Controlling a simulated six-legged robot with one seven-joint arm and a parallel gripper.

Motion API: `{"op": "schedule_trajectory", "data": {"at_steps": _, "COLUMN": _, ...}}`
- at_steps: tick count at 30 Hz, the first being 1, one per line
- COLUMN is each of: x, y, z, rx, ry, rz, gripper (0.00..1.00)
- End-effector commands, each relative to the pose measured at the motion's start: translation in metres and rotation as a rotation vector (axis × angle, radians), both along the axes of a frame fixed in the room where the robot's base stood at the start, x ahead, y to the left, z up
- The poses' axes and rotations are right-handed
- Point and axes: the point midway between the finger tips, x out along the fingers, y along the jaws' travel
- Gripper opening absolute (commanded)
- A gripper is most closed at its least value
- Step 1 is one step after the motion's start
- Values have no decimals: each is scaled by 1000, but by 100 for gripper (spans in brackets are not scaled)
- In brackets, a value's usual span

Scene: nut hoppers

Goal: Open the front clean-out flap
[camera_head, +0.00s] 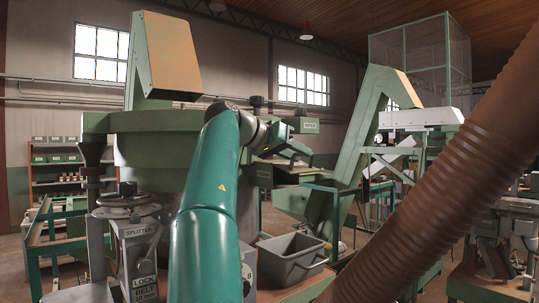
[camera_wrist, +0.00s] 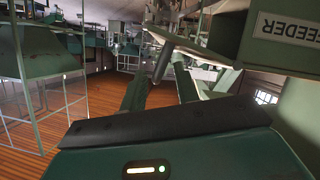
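My gripper (camera_head: 290,150) is at the end of my teal arm, in front of the green hopper machine (camera_head: 165,150). A green box marked FEEDER (camera_wrist: 290,27) hangs at the upper right of that view, apart from my wrist. I cannot pick out the front clean-out flap with certainty in either view; my arm hides part of the machine's front.
A thick brown ribbed hose (camera_head: 440,180) crosses the right foreground. A grey bin (camera_head: 292,258) stands low beside my arm. A green inclined conveyor (camera_head: 350,150) rises behind.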

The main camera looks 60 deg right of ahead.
Motion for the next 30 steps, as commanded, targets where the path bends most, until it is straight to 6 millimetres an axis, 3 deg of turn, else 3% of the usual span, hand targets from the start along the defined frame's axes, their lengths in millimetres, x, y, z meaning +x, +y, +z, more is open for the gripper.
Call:
{"op": "schedule_trajectory", "data": {"at_steps": 18, "x": 56, "y": 80, "z": 0, "rx": 1, "ry": 0, "rz": 3, "gripper": 31}}
{"op": "schedule_trajectory", "data": {"at_steps": 30, "x": 61, "y": 89, "z": 0, "rx": -1, "ry": -1, "rz": 0, "gripper": 31}}
